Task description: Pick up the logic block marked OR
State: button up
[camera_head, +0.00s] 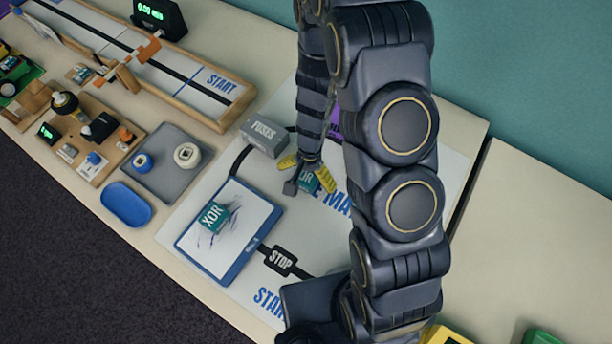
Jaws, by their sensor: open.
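A second teal block, marked XOR (213,216), lies on the blue-rimmed whiteboard (249,252) to the left of my gripper.
A grey FUSES box (264,138) stands close behind and left of my gripper. A grey tray (165,178), a blue dish (126,205) and a wooden START track (235,112) are to the left. My arm hides the mat's right side.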

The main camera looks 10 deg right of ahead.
jog(key=shift+f, duration=0.2)
jog(key=c, duration=1.2)
jog(key=shift+r, duration=0.1)
